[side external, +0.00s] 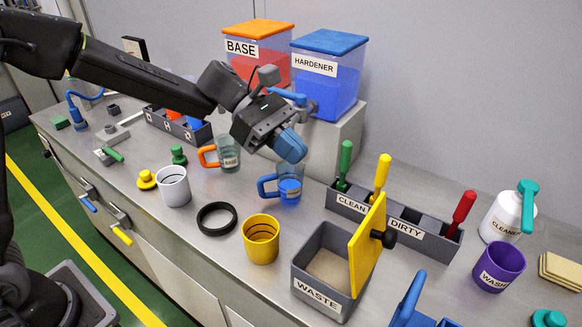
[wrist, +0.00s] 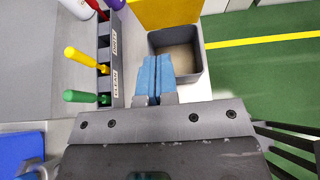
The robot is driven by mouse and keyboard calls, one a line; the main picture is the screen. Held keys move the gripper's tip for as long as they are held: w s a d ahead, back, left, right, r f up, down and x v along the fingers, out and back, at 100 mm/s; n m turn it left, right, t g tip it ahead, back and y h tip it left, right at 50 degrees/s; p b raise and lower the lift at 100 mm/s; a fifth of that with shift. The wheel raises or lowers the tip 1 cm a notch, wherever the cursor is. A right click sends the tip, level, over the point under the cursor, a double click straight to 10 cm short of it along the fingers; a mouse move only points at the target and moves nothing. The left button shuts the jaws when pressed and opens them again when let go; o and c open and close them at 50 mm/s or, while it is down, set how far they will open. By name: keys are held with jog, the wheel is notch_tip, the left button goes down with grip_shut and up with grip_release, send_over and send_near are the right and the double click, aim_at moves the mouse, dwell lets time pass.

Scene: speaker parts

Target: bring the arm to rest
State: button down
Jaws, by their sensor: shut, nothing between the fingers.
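My gripper (side external: 291,147) hangs in the air above the bench, over the clear mug with the blue handle (side external: 289,184). Its blue fingers are together with nothing between them; they also show closed in the wrist view (wrist: 157,75). In the wrist view the fingertips overlap the near edge of the grey waste bin (wrist: 190,58). In the side view the waste bin (side external: 303,283) stands to the lower right of my gripper, with its yellow lid (side external: 367,245) upright.
A clean/dirty rack (side external: 405,222) holds green, yellow and red-handled tools. Base (side external: 258,52) and hardener (side external: 328,72) containers stand on a raised block behind my gripper. A yellow cup (side external: 261,243), black ring (side external: 217,218), white cup (side external: 174,187) and orange-handled mug (side external: 228,157) stand on the bench.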

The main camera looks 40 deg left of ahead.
jog(key=s+a+m+t+y, duration=0.5)
jog(key=s+a+m+y, duration=0.7)
jog(key=s+a+m, duration=0.6)
jog(key=s, duration=0.3)
jog(key=shift+r+t, duration=0.3)
